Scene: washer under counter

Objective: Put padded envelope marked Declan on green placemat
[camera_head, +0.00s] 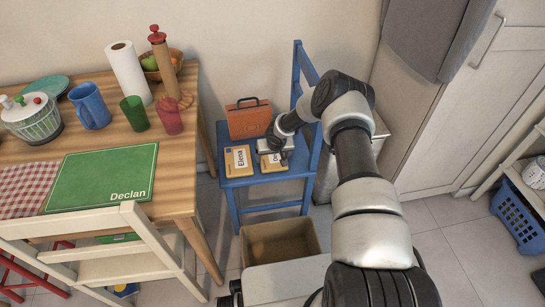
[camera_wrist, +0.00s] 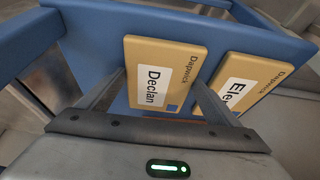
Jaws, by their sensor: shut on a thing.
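The padded envelope marked Declan (camera_head: 270,164) is tan with a white label and lies on the blue chair's seat. In the wrist view the envelope (camera_wrist: 180,60) sits between my fingers. My gripper (camera_head: 274,152) is over this envelope and shut on it; my gripper's fingers (camera_wrist: 160,90) flank its sides in the wrist view. In the head view my wrist hides part of the envelope. The green placemat (camera_head: 95,178), printed "Declan", lies flat on the wooden table at left and is bare.
A second tan envelope marked Elena (camera_head: 239,161) lies beside it; it also shows in the wrist view (camera_wrist: 262,75). An orange case (camera_head: 248,120) stands behind on the blue chair (camera_head: 262,187). Cups, a paper roll (camera_head: 127,75) and a cream chair (camera_head: 130,235) surround the placemat.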

